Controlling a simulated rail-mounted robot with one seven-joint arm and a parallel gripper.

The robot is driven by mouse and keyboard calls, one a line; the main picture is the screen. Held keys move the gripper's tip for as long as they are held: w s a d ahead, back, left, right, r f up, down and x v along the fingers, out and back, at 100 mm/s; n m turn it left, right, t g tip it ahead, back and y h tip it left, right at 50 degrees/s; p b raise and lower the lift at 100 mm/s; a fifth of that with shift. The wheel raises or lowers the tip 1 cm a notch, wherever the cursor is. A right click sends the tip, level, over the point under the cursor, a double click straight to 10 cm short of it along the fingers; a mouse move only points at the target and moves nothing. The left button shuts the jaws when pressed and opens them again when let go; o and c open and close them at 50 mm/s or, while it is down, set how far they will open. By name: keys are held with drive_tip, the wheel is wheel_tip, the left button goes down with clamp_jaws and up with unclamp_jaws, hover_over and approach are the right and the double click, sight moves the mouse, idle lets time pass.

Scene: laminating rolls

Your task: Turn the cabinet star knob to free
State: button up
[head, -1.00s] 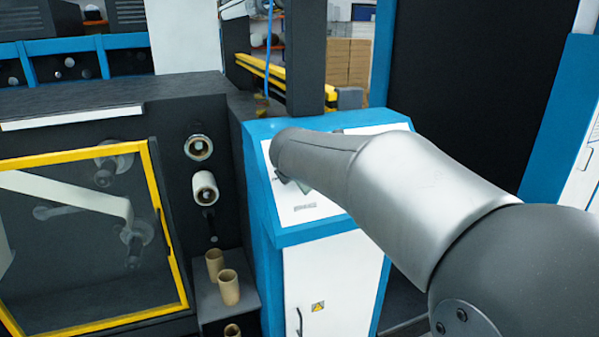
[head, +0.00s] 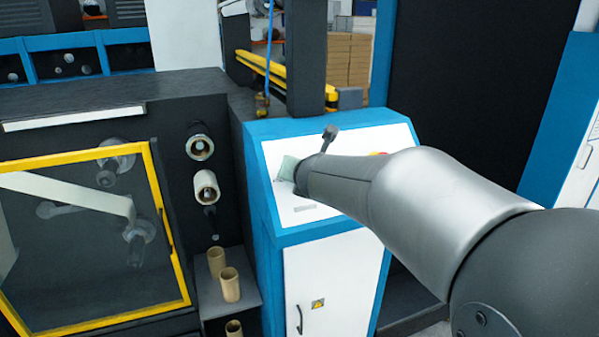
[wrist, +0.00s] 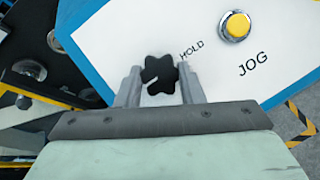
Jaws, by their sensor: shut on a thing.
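The black star knob (wrist: 158,74) sits on the white panel of the blue-edged cabinet (head: 258,170). A pale pointer line on the knob slants toward its lower left. The word HOLD is printed to the right of the knob; no other position label shows. My gripper (wrist: 158,82) is shut on the knob, with one grey finger on each side of it in the wrist view. In the head view my arm reaches over the panel, and the knob is hidden.
A yellow button (wrist: 237,26) marked JOG is to the right of the knob. A black lever (head: 329,138) stands up from the panel behind my wrist. Cardboard cores (head: 230,284) stand on a low ledge left of the cabinet.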

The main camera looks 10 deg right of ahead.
idle(0.5)
drive_tip(key=o, duration=1)
drive_tip(key=shift+s+r, duration=0.1)
drive_tip(key=p+v, duration=0.9)
drive_tip(key=v, duration=0.8)
drive_tip(key=shift+p, duration=0.35)
drive_tip(key=shift+s, duration=0.1)
